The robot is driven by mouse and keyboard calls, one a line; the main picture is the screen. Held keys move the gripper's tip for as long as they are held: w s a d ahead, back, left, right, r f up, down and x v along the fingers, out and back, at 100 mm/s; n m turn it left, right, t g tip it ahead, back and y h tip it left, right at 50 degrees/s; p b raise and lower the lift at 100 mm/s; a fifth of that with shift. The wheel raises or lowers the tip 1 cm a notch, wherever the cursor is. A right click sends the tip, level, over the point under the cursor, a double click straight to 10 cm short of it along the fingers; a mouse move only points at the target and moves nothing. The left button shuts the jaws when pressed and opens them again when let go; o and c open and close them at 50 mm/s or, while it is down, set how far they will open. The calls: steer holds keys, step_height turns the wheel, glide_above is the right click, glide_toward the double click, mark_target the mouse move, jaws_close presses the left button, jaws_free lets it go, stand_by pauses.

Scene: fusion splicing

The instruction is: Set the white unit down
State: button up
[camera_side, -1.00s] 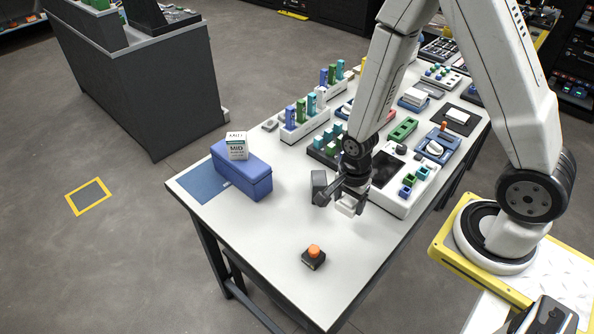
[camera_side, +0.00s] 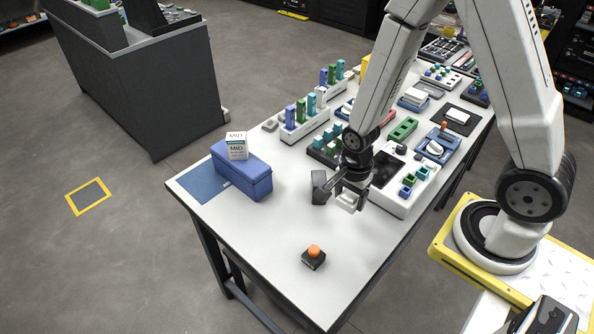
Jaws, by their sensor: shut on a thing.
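The white unit (camera_side: 345,203) is a small white block, partly hidden by the fingers. My gripper (camera_side: 348,197) is shut on it over the white table (camera_side: 285,230), near the front middle. I cannot tell whether the unit touches the table or hangs just above it. A dark grey block (camera_side: 318,187) stands just left of my gripper.
A black block with an orange button (camera_side: 314,252) sits near the front. Trays and coloured parts crowd the back right. The front table is mostly clear.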

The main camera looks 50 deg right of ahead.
steer(key=a+r, duration=0.3)
steer(key=a, duration=0.4)
steer(key=shift+w+a+r+m, duration=0.15)
steer(key=shift+m, duration=0.15)
steer(key=shift+w, duration=0.1)
glide_above(277, 223)
steer(key=shift+s+f, duration=0.15)
steer(key=shift+f, duration=2.2)
steer(key=shift+s+f, duration=0.1)
steer(key=shift+f, duration=2.25)
steer(key=shift+w+f, duration=0.2)
steer(key=shift+f, duration=1.6)
steer(key=shift+f, duration=0.15)
